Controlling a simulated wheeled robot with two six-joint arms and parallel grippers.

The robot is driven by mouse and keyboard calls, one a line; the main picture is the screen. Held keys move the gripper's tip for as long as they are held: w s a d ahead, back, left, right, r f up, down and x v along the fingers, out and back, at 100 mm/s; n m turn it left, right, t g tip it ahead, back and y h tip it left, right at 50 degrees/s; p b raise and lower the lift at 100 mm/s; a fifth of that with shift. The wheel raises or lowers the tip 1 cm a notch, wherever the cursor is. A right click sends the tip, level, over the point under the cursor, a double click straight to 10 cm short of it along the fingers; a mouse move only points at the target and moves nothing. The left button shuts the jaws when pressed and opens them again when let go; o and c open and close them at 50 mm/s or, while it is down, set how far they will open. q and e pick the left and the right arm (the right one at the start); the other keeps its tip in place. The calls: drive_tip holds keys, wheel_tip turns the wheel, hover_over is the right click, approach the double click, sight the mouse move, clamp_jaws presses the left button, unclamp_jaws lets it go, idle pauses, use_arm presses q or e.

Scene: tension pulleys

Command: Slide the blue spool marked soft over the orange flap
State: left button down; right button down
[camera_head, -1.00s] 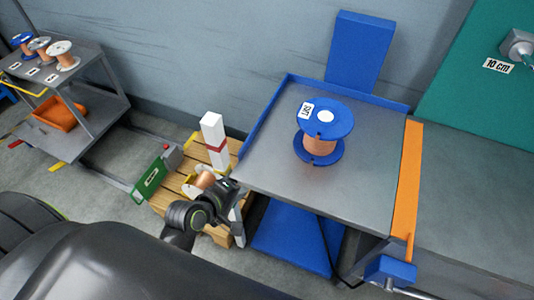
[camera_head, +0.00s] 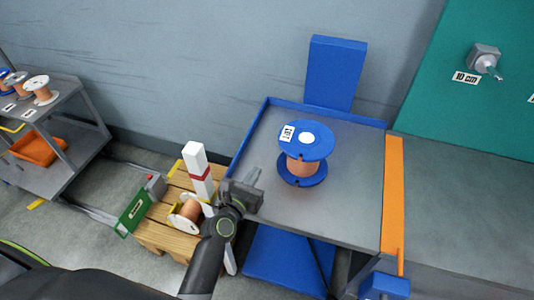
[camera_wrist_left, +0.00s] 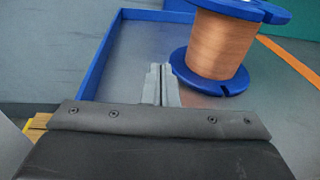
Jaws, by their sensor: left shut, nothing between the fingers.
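The blue spool (camera_head: 305,148) with copper wire stands upright on the grey tray table (camera_head: 345,205); a white label on its top flange is too small to read for sure. The orange flap (camera_head: 394,190) is a strip along the table's right edge, right of the spool. My left gripper (camera_head: 252,188) is shut and empty, at the table's left side, left of the spool and apart from it. In the left wrist view the shut fingers (camera_wrist_left: 162,85) point at the table, with the spool (camera_wrist_left: 222,45) just ahead to the right. My right gripper is not in view.
A blue rim (camera_head: 252,135) runs along the table's left and back sides. A wooden pallet (camera_head: 165,232) with a white post (camera_head: 198,170) and a copper spool (camera_head: 187,215) is at left. A grey surface (camera_head: 460,210) continues right of the flap. A shelf cart (camera_head: 65,160) stands far left.

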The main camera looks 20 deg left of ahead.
use_arm(q)
drive_tip(key=w, duration=0.5)
drive_tip(key=w+d+f, duration=0.1)
drive_tip(key=w, duration=0.4)
drive_tip(key=w+d+f, duration=0.1)
drive_tip(key=w, duration=0.4)
drive_tip(key=shift+b, duration=0.3)
drive_tip(key=shift+s+d+r+p, duration=0.1)
drive_tip(key=shift+d+p, duration=0.15)
drive_tip(key=shift+d, duration=1.8)
drive_tip(key=shift+s+d+p, duration=0.1)
drive_tip(key=shift+d+p, duration=0.15)
drive_tip(key=shift+d, duration=1.8)
